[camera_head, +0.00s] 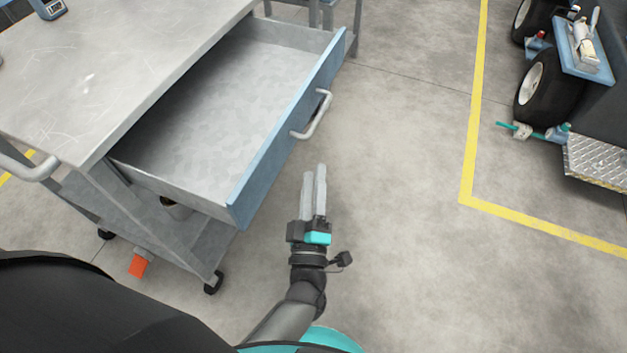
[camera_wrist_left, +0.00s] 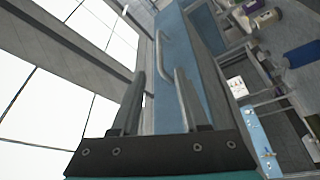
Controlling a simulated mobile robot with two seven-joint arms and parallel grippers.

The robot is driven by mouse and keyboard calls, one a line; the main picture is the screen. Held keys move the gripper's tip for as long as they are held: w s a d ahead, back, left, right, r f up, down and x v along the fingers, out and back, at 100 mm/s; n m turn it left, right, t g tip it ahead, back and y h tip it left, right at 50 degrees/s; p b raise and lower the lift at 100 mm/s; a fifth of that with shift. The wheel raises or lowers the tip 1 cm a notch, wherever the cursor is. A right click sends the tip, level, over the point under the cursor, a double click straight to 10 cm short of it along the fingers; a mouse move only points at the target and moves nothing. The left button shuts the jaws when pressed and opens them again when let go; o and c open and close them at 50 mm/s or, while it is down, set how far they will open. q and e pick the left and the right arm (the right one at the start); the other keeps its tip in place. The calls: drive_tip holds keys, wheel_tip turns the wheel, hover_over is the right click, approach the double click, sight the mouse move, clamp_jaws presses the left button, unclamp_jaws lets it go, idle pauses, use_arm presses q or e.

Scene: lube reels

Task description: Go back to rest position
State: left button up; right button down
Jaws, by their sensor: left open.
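My left gripper (camera_head: 314,182) is in front of the open drawer of the cart, with its two fingers pointing up and away in the head view. It is open and empty, a little below and apart from the drawer handle (camera_head: 316,115). In the left wrist view the two fingers (camera_wrist_left: 160,88) stand apart, with the blue drawer front (camera_wrist_left: 172,60) and its handle (camera_wrist_left: 163,55) beyond them. The drawer (camera_head: 243,70) is pulled out and looks empty. My right gripper is not in either view.
The metal cart (camera_head: 85,75) stands on casters at the left. A vehicle with black wheels (camera_head: 545,85) stands at the upper right, beyond a yellow floor line (camera_head: 473,130). The grey floor (camera_head: 410,220) right of my gripper is clear.

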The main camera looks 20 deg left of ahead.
use_arm(q)
drive_tip(key=shift+s+f, duration=0.1)
drive_tip(key=shift+s, duration=0.2)
drive_tip(key=shift+d, duration=0.1)
drive_tip(key=s+f+m+g+h, duration=0.3)
drive_tip(key=f+m+g, duration=0.15)
drive_tip(key=f, duration=0.65)
drive_tip(key=s+f+m+g+h, duration=0.35)
drive_tip(key=f+m, duration=0.25)
drive_tip(key=f, duration=0.5)
drive_tip(key=s+a+f+m+g+y, duration=0.1)
drive_tip(key=s+a+f+m+g, duration=0.2)
drive_tip(key=s+a+f, duration=0.3)
drive_tip(key=s+a+f+m+g+y, duration=0.1)
drive_tip(key=s+a+f+m+g, duration=0.2)
drive_tip(key=s, duration=1.1)
drive_tip(key=a+f+g, duration=0.3)
drive_tip(key=f, duration=0.2)
drive_tip(key=shift+f+g, duration=0.3)
